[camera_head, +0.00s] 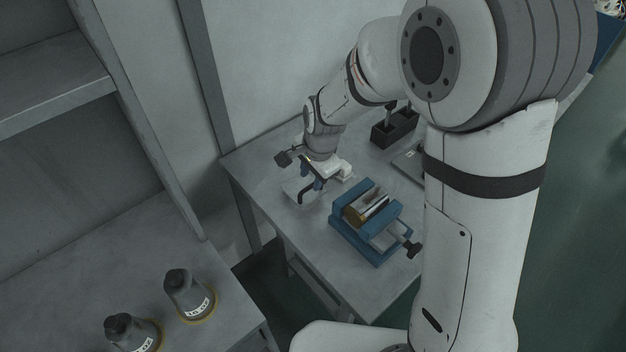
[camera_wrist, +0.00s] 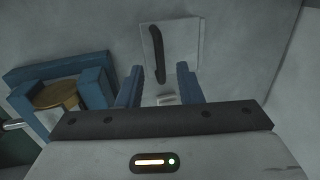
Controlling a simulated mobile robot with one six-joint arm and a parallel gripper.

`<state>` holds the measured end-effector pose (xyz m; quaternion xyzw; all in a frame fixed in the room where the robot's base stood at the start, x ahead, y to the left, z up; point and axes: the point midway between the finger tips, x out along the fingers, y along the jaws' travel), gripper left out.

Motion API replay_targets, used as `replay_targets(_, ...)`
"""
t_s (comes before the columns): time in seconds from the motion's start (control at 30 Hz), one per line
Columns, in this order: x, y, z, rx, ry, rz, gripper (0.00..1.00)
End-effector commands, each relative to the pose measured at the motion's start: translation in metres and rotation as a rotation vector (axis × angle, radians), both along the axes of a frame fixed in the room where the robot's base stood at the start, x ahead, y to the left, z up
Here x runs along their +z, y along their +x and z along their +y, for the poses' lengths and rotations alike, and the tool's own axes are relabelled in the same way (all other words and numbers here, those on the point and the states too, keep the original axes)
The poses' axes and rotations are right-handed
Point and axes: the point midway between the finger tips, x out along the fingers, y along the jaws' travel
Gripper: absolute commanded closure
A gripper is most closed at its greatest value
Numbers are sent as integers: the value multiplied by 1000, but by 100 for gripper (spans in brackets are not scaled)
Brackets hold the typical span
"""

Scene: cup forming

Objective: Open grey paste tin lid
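A tin (camera_head: 368,207) with a silvery side and a brass-coloured end sits between the jaws of a blue vise (camera_head: 346,232) on the table. In the wrist view its brass-coloured round face (camera_wrist: 56,95) shows at the left, inside the vise (camera_wrist: 98,88). I cannot tell whether this face is the lid. My gripper (camera_head: 312,177) is to the left of the vise, apart from it, low over the table. Its two blue fingers (camera_wrist: 158,88) are spread. A dark curved bar (camera_wrist: 157,52) on a pale plate (camera_wrist: 182,50) shows beyond the gap between them.
A dark block (camera_head: 394,129) with upright pieces stands at the back of the table. A flat grey thing (camera_head: 411,162) lies partly hidden behind my arm. Two dark bottles (camera_head: 187,295) (camera_head: 130,333) stand on the surface at lower left. The table's front left corner is bare.

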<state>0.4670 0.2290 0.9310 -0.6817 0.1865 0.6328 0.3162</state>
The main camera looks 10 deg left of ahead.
Motion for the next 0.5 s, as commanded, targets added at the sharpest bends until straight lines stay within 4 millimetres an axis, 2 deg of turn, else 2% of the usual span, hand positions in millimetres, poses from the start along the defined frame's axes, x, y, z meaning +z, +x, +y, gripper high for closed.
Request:
replay_targets(0.03, -9, 0, 1, 0, -2, 4, 67)
replay_targets(0.2, -26, 3, 3, 1, -2, 1, 67)
replay_targets(0.5, -31, 4, 4, 0, -1, -1, 67)
